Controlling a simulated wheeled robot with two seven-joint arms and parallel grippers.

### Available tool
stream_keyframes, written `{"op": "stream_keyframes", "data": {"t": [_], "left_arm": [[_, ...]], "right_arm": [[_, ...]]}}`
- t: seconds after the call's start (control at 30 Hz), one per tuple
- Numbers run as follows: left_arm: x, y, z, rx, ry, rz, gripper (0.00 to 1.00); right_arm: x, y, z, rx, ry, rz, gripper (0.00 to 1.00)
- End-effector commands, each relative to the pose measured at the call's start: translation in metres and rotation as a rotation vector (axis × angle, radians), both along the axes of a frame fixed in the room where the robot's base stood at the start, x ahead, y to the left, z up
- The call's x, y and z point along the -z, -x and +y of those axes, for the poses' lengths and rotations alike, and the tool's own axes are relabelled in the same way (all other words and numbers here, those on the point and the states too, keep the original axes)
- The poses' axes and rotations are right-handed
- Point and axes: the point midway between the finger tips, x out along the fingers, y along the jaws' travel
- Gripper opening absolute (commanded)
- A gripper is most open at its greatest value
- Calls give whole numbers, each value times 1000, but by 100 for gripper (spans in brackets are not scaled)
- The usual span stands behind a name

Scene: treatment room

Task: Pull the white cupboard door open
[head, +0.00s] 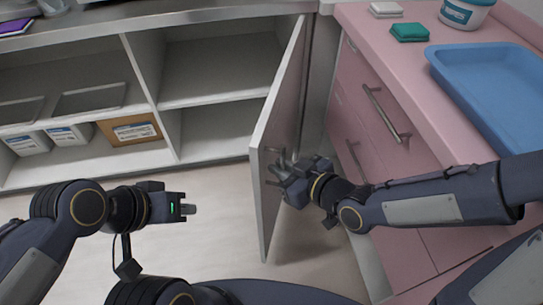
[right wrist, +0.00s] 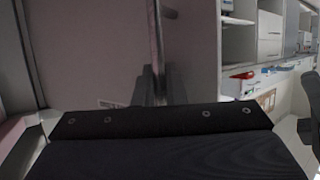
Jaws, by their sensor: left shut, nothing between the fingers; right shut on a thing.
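The white cupboard door (head: 281,115) stands swung out from the cupboard (head: 140,70), roughly square to its front, with the shelves inside showing. My right gripper (head: 277,170) is at the face of the door turned toward the pink drawers, shut on the door handle. The handle is mostly hidden by the fingers. In the right wrist view the door panel (right wrist: 90,55) fills the left and middle, and the fingers (right wrist: 150,88) reach up to the handle. My left gripper (head: 191,209) is shut and empty, over the floor in front of the open shelves, apart from the door.
A pink drawer unit (head: 345,110) with metal handles stands right of the door. On its top are a blue tray (head: 470,85), a green pack (head: 410,32), a white pack (head: 386,9) and a tub (head: 462,12). Boxes (head: 128,130) sit on the lower left shelf. Floor left of the door is clear.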

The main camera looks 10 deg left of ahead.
Motion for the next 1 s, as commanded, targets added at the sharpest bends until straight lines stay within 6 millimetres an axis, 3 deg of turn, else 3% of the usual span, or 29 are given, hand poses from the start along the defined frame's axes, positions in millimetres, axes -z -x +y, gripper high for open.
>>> {"op": "stream_keyframes", "data": {"t": [0.5,0.53,0.6,0.87,1.0], "left_arm": [[-6,0,0,0,0,1,0],[-6,0,0,0,0,1,0],[-6,0,0,0,0,0,0],[-7,0,0,0,0,0,0],[-12,0,0,0,0,0,0]], "right_arm": [[1,2,-4,-8,1,-1,0],[1,2,-4,-8,1,-1,12],[1,2,-4,-7,0,0,19],[0,1,-6,-3,1,-1,19],[-8,8,-17,0,1,-3,19]]}}
